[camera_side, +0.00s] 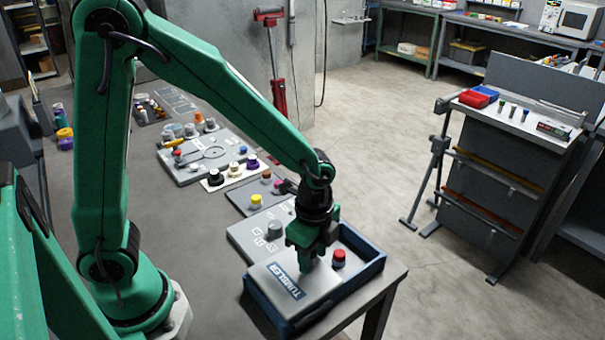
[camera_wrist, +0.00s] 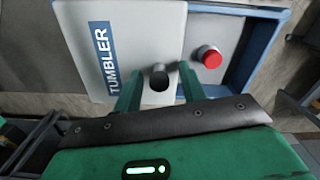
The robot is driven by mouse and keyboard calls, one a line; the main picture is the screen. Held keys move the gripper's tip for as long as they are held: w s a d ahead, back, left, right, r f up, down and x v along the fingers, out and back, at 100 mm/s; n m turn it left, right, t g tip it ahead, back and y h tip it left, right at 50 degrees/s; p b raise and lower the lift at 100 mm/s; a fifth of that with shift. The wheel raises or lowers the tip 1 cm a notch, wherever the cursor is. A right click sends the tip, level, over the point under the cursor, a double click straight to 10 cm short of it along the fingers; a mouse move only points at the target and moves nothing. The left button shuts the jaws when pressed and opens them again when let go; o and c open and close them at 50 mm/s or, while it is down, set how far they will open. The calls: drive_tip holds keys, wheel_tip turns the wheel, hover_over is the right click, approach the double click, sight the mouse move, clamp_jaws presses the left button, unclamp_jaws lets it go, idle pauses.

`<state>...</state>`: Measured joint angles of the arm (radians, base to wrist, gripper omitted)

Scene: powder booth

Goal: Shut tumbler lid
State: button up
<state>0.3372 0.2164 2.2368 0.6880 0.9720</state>
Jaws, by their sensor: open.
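The tumbler is a blue box (camera_side: 372,270) at the near right corner of the bench. Its grey lid (camera_side: 272,280), marked TUMBLER, covers the left part, and the right part is open. In the wrist view the lid (camera_wrist: 150,25) lies beside the open blue part (camera_wrist: 235,60). A red-topped piece (camera_side: 338,255) stands in the open part, and it also shows in the wrist view (camera_wrist: 209,57). My gripper (camera_side: 308,264) is low over the lid. In the wrist view its open fingers (camera_wrist: 158,82) stand either side of a small dark grey knob (camera_wrist: 159,78) on the lid.
Grey panels with knobs and jars (camera_side: 262,195) lie behind the tumbler on the bench. The bench edge is close on the right. A separate rack (camera_side: 500,170) stands across clear floor.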

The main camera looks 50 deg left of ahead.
drive_tip(key=shift+f, duration=0.1)
clamp_jaws()
drive_tip(key=shift+w, duration=0.1)
drive_tip(key=w, duration=1.3)
drive_tip(key=shift+d, duration=0.1)
unclamp_jaws()
drive_tip(key=shift+s, duration=0.1)
drive_tip(key=shift+r, duration=0.2)
